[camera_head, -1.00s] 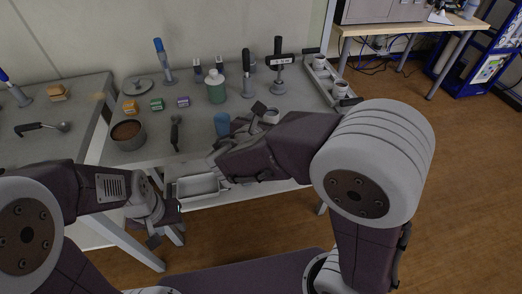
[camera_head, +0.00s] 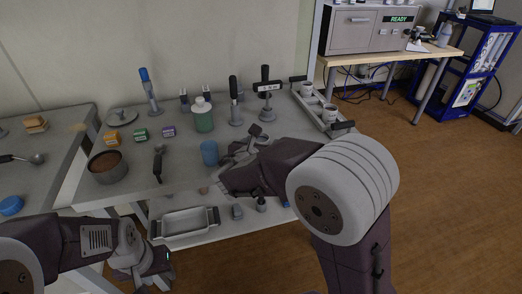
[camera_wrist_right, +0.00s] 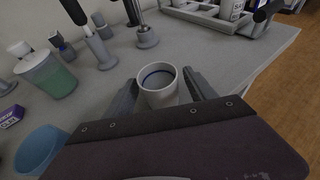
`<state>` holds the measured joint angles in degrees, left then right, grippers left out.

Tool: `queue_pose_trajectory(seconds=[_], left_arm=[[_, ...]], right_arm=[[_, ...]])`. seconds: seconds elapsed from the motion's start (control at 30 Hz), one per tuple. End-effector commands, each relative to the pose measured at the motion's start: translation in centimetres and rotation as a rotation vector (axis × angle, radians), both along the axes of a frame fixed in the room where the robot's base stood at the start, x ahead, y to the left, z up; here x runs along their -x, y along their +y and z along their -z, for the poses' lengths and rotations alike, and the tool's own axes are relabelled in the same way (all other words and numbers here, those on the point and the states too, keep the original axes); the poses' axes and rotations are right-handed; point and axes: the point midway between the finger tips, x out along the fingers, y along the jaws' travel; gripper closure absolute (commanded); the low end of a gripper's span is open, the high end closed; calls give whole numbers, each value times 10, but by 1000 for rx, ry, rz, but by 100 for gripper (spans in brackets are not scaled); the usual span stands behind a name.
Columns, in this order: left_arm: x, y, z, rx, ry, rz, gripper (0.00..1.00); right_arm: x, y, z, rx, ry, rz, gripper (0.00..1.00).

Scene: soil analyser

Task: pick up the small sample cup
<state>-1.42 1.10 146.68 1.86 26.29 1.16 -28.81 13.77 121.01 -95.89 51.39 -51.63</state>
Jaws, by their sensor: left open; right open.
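The small sample cup (camera_wrist_right: 158,86) is a grey-white open cup with a dark blue line inside its rim. In the right wrist view it stands upright on the grey bench, between the two fingers of my open right gripper (camera_wrist_right: 160,77). A narrow gap seems to show at the right finger; contact at the left finger I cannot tell. In the head view my right gripper (camera_head: 243,147) is low over the bench, and my arm partly covers the cup. My left gripper (camera_head: 152,264) is open and empty, low in front of the bench.
A blue cup (camera_head: 209,153) and a green-white bottle (camera_head: 203,116) stand left of my right gripper. Upright handled tools (camera_head: 236,106) stand behind. A rack with white cups (camera_head: 318,108) is at the right bench edge. A metal tray (camera_head: 184,223) lies below the front edge.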

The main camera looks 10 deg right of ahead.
Motion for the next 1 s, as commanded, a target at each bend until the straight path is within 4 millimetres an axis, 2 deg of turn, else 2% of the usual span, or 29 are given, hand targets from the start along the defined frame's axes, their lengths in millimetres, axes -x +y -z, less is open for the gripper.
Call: queue_pose_trajectory(seconds=[0.2, 0.27, 0.43, 0.47, 0.77, 1.0], left_arm=[[0, 0, 0, 0, 0, 0, 57], [0, 0, 0, 0, 0, 0, 57], [0, 0, 0, 0, 0, 0, 57], [0, 0, 0, 0, 0, 0, 57], [0, 0, -1, 0, 0, 0, 57], [0, 0, -9, 0, 0, 0, 57]], right_arm=[[-2, -1, 0, 0, 0, 0, 35], [-2, -1, 0, 0, 0, 0, 49], [-2, -1, 0, 0, 0, 0, 97], [-2, -1, 0, 0, 0, 0, 100], [-2, -1, -1, 0, 0, 0, 100], [-2, -1, -15, 0, -1, -1, 100]])
